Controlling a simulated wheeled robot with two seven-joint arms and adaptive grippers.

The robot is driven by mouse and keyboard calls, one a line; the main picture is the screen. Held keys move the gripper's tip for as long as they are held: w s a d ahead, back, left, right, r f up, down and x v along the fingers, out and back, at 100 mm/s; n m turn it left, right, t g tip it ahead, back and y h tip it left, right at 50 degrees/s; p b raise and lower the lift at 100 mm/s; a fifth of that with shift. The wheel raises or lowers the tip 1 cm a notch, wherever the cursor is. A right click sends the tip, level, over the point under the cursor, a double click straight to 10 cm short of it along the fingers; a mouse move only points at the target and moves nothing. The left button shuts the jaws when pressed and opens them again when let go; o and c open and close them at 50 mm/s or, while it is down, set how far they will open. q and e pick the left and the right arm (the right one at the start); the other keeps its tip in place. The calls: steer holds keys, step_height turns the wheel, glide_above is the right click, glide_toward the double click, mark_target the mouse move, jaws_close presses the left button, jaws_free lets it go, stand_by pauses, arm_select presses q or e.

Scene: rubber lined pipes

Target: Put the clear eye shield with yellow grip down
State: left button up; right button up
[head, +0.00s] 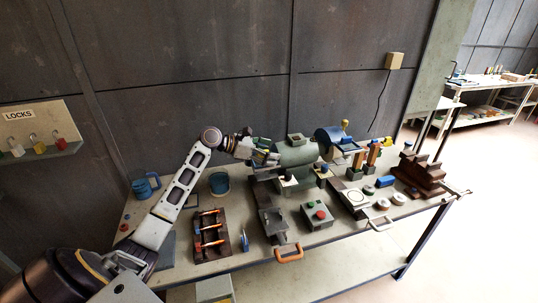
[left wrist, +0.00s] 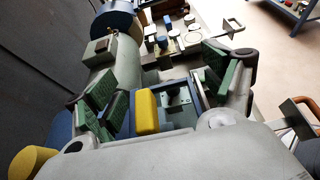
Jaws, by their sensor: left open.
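My left gripper (head: 268,154) is at the near left end of the grey-green machine body, above the bench. In the left wrist view the left gripper (left wrist: 160,88) is open, its green-padded fingers spread wide. A yellow block (left wrist: 146,110), which looks like the eye shield's grip, lies between the fingers, nearer the left one, with no clear contact on both sides. The clear shield itself cannot be made out. A blue-edged part with a grey-green plate (left wrist: 178,103) is just right of the yellow block. My right gripper is not in view.
Loose rings (head: 382,222) lie at the right. A dark wall stands behind.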

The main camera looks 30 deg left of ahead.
arm_select(q)
steer(key=shift+r+b, duration=0.3)
steer(key=shift+b, duration=0.05)
steer(key=b+v, duration=0.1)
steer(key=v, duration=1.1)
stand_by(0.6)
